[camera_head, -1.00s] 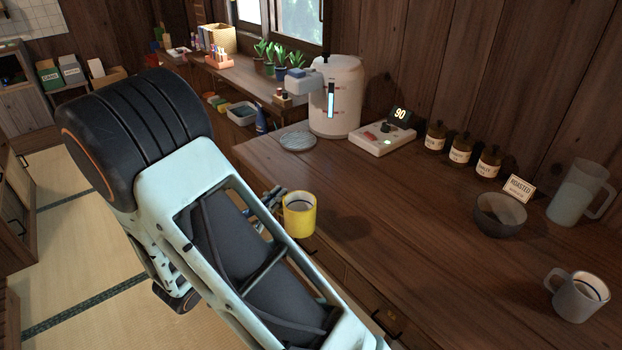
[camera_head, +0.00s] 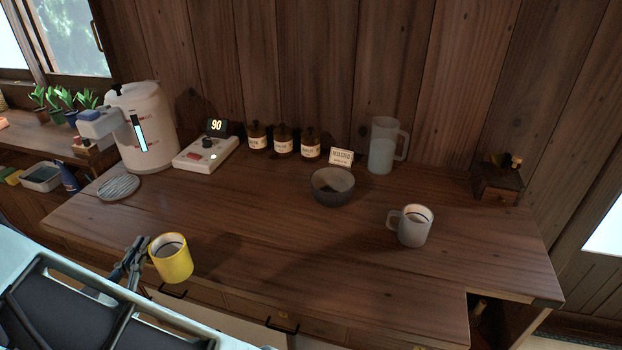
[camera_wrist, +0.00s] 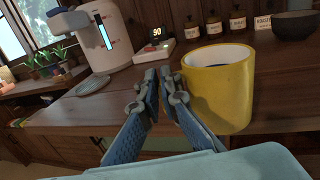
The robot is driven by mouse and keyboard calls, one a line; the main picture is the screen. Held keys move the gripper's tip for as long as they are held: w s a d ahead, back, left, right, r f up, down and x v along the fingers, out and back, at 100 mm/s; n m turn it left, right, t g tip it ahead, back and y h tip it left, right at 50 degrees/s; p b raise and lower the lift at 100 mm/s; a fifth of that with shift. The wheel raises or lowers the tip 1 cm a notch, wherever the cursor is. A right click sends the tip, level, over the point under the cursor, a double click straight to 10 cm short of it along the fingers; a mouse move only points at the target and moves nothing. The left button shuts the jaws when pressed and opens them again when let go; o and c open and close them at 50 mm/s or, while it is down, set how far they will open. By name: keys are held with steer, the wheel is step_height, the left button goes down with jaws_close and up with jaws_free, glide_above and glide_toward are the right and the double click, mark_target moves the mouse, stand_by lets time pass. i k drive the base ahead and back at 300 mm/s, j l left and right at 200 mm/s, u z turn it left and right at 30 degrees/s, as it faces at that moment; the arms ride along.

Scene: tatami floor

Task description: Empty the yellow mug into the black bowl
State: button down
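The yellow mug (camera_head: 171,262) is roughly upright at the counter's front edge, seemingly held above or just past it. Something dark shows inside; I cannot tell what. In the wrist view the mug (camera_wrist: 222,95) is large, just right of the fingers. My gripper (camera_head: 138,250) is at its left side; in the wrist view its blue fingers (camera_wrist: 165,75) are nearly together at the mug's side, where the handle seems pinched and mostly hidden. The black bowl (camera_head: 332,196) stands on the counter at middle back, apart from the mug, to its right; the wrist view shows part of the bowl (camera_wrist: 294,27).
A grey-white mug (camera_head: 411,228) stands right of the bowl, with a clear jug (camera_head: 383,148) behind. A small card (camera_head: 341,156) and several brown jars (camera_head: 283,143) line the back. A control box (camera_head: 206,153) and white dispenser (camera_head: 147,125) are left. The middle counter is clear.

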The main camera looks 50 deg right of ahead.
mark_target(332, 187)
steer(key=i+j+z, duration=0.1)
steer(key=z, duration=0.55)
steer(key=i+j+z, duration=0.15)
steer(key=j+z, duration=0.15)
steer(key=z, duration=0.15)
steer(key=i+j+z, duration=0.2)
steer(key=j, duration=0.2)
steer(key=j+z, duration=0.2)
steer(key=j, duration=0.15)
steer(key=i+j, duration=0.1)
steer(key=j, duration=0.35)
steer(key=i+j+z, duration=0.1)
steer(key=j, duration=0.3)
steer(key=i+l, duration=0.1)
steer(key=l, duration=0.2)
steer(key=i+l, duration=0.1)
steer(key=l, duration=0.2)
